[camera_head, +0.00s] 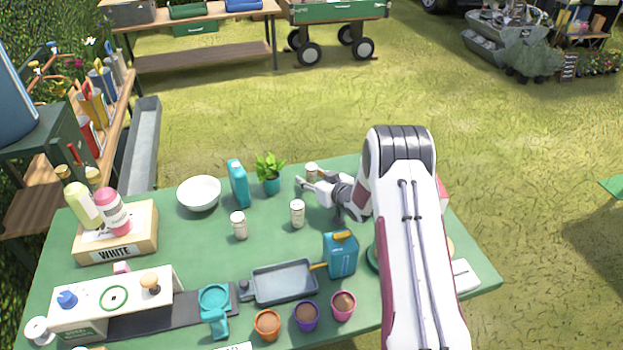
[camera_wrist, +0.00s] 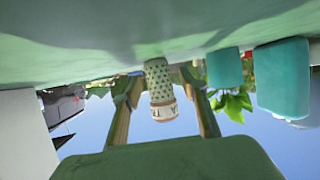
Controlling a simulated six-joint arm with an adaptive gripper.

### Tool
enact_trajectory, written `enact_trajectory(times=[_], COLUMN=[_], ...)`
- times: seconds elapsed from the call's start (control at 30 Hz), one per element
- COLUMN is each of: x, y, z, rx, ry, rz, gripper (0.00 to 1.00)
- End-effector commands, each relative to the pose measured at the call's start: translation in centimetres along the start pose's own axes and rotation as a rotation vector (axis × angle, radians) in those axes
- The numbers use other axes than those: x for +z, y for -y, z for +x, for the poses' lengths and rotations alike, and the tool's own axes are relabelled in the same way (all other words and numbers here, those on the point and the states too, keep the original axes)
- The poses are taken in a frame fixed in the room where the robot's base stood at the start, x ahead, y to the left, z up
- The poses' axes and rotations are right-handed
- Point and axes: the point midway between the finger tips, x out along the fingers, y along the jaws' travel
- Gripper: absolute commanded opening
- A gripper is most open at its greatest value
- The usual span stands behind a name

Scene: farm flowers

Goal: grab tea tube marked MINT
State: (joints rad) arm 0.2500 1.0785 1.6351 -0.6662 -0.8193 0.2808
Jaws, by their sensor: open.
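Three small white tubes with patterned sides stand on the green table: one at the left (camera_head: 239,226), one in the middle (camera_head: 297,214) and one at the back (camera_head: 312,171). Their labels are too small to read in the head view. My gripper (camera_head: 303,181) is open, low over the table at the back tube. In the wrist view, which looks upside down, a dotted tube (camera_wrist: 159,84) stands between my two open fingers, with a gap on each side. Its label is only partly visible, and I cannot tell whether it says MINT.
A potted plant (camera_head: 270,172), a teal carton (camera_head: 238,184) and a white bowl (camera_head: 199,194) stand left of my gripper. A blue jug (camera_head: 341,256), a grey tray (camera_head: 284,283) and several small pots stand nearer the front. Bare table lies around the middle tube.

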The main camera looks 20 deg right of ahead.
Motion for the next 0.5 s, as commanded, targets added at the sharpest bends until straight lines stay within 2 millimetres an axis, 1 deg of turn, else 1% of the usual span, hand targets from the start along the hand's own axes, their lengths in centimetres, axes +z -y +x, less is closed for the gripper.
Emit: enact_trajectory(times=[0.3,0.33,0.37,0.4,0.47,0.5], x=[0.02,0.02,0.01,0.02,0.02,0.02], y=[0.0,0.0,0.0,0.0,0.0,0.0], z=[-0.02,-0.02,-0.03,-0.03,-0.03,-0.03], rx=[0.0,0.0,0.0,0.0,0.0,0.0], ry=[0.0,0.0,0.0,0.0,0.0,0.0], rz=[0.0,0.0,0.0,0.0,0.0,0.0], gripper=[0.43,0.38,0.3,0.19,0.04,0.0])
